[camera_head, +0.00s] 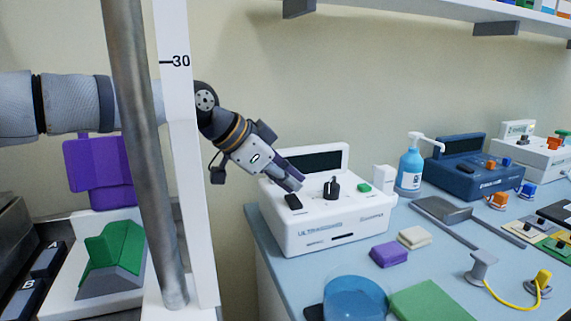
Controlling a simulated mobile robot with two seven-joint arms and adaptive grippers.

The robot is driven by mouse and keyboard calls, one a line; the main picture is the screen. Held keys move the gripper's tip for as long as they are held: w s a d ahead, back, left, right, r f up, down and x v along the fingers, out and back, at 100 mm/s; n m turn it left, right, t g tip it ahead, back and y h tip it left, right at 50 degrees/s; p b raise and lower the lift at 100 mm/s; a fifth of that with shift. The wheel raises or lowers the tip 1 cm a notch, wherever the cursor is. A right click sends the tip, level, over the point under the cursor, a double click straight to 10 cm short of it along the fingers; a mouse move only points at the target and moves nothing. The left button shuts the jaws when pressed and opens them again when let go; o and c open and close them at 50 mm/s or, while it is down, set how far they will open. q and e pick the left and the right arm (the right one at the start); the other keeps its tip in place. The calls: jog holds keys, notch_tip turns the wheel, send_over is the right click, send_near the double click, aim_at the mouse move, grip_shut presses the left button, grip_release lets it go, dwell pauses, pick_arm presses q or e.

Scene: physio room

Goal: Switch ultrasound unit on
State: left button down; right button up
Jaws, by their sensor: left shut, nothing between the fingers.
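The white ultrasound unit (322,236) stands on the blue-grey table with "ULTRASOUND" lettering on its front. Its top carries a black switch (293,202) at the left, a black knob (332,188) in the middle and a green button (364,187) at the right. A dark display is at its back. My left gripper (296,186) is shut and empty, pointing down to the right, just above and behind the black switch. I cannot tell whether the fingertips touch the unit. The switch's position is too small to tell. My right gripper is not in view.
A grey pole (143,150) and a white marked post (186,150) stand in front of my left arm. A blue pump bottle (410,165) and a dark blue unit (470,173) are to the right. A purple block (388,254) and blue bowl (355,300) lie in front.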

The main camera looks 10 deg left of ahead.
pick_arm(q)
jog(key=shift+f, duration=0.3)
jog(key=shift+w+a+f+n+g+h+b, duration=0.2)
jog(key=shift+f+g+b, duration=0.1)
jog(key=shift+f, duration=0.15)
jog(key=shift+w+a+f+n+g+h+b, duration=0.1)
jog(key=shift+w+f+n+g+h+b, duration=0.1)
jog(key=shift+f+g+b, duration=0.15)
jog(key=shift+s+r, duration=0.1)
jog(key=shift+r, duration=0.15)
jog(key=shift+s+d, duration=0.1)
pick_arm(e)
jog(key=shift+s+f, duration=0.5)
pick_arm(q)
jog(key=shift+p, duration=0.35)
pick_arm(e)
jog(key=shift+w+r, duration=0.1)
